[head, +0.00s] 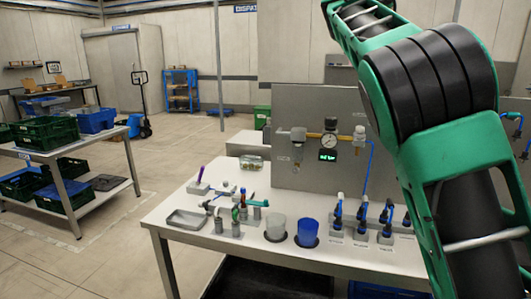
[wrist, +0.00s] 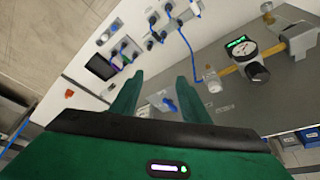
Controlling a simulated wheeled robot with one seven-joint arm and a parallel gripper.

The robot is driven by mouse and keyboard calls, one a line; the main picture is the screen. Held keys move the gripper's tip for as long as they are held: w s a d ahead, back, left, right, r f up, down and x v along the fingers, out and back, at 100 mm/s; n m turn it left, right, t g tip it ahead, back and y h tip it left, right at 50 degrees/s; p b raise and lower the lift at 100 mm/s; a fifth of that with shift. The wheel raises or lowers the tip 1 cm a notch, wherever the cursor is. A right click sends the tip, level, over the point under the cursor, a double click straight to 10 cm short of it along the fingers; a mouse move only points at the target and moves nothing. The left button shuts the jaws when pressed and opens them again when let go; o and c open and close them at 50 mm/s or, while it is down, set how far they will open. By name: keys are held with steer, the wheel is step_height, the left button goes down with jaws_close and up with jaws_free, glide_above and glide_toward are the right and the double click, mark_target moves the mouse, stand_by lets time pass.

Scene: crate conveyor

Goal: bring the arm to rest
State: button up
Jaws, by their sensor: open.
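My gripper (wrist: 158,95) shows in the wrist view as two green fingers, spread apart with nothing between them. It is above the white workbench and near the grey upright panel. In the head view my green and black arm fills the right side, and my gripper is out of that picture. The workbench (head: 175,228) carries small fittings, a grey tray (head: 188,219), a clear cup (head: 276,229) and a blue cup (head: 308,232).
The grey panel (head: 300,185) stands on the bench with a gauge (head: 329,141) and a blue hose (head: 371,160). Several valves stand at the bench's right. A rack with green crates (head: 45,133) is at the left. The floor between rack and bench is clear.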

steer(key=s+d+f+n+g+y, duration=0.1)
steer(key=s+d+f+g, duration=0.1)
steer(key=s+d+f, duration=0.7)
steer(key=s+d+f+n+g+y, duration=0.1)
steer(key=s+d+f+y, duration=0.1)
steer(key=s+d+f, duration=0.55)
steer(key=s+a+f+n, duration=0.2)
steer(key=s+f, duration=0.5)
steer(key=s, duration=0.4)
steer(key=s+a+f+n+t+y, duration=0.1)
steer(key=s+a+f, duration=0.4)
steer(key=s, duration=0.6)
step_height(320, 180, down, 3)
steer(key=shift+s+r+n, duration=0.1)
steer(key=shift+s+n, duration=0.05)
steer(key=shift+n, duration=0.35)
steer(key=shift+w+f, duration=0.25)
steer(key=shift+w, duration=0.4)
